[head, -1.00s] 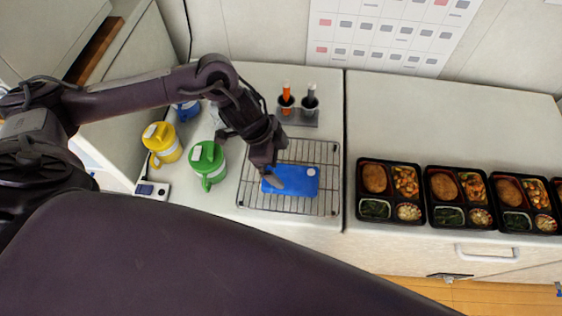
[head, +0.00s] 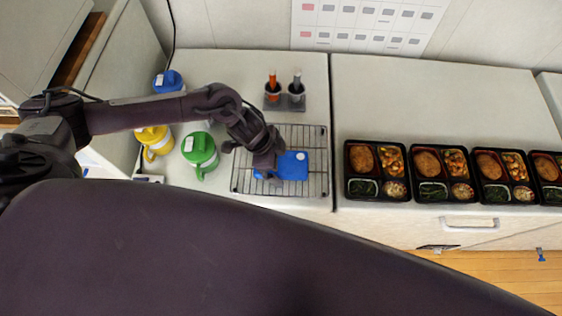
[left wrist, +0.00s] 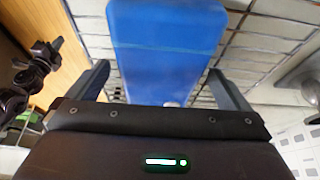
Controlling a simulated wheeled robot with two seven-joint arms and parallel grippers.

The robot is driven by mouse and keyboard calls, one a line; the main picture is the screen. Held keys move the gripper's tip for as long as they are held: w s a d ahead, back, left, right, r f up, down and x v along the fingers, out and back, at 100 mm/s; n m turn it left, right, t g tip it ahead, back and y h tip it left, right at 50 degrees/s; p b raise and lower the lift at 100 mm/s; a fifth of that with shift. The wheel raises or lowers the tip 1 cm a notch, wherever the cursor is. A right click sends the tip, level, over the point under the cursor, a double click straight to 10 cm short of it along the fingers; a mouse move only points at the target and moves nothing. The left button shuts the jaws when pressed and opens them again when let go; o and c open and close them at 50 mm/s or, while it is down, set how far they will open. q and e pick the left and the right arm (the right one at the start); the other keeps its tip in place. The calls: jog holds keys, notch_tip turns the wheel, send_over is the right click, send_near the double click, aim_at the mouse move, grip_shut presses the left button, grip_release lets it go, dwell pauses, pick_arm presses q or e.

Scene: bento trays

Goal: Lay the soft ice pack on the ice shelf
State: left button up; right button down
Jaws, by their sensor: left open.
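The soft ice pack (head: 293,167) is blue with a pale round spot. It lies flat on the wire rack (head: 313,136), the likely ice shelf, on the left counter. My left gripper (head: 266,172) is over the pack's left end in the head view and hides part of it. In the left wrist view the blue pack (left wrist: 165,50) reaches between the two spread fingers of my left gripper (left wrist: 158,85), with a gap to each finger. The jaws are open.
Green (head: 200,150), yellow (head: 154,140) and blue (head: 168,82) lidded jugs stand left of the rack. A small holder with two cups (head: 285,100) stands behind it. Several filled bento trays (head: 376,171) line the right counter. The counter behind them is clear.

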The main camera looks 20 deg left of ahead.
pick_arm(q)
jog(key=c, duration=1.2)
jog(key=shift+r, duration=0.1)
jog(key=shift+c, duration=0.5)
jog(key=shift+w+r, duration=0.1)
jog(key=shift+r, duration=0.35)
notch_tip(320, 180, up, 19)
jog(key=b, duration=0.3)
jog(key=w+a+f+n+t+y+b, duration=0.3)
jog(key=w+a+f+n+b, duration=0.3)
jog(key=n+b, duration=0.5)
jog(key=f+n+y, duration=0.1)
jog(key=n, duration=0.2)
jog(key=shift+w+a+f+n, duration=0.15)
jog(key=shift+w+n, duration=0.25)
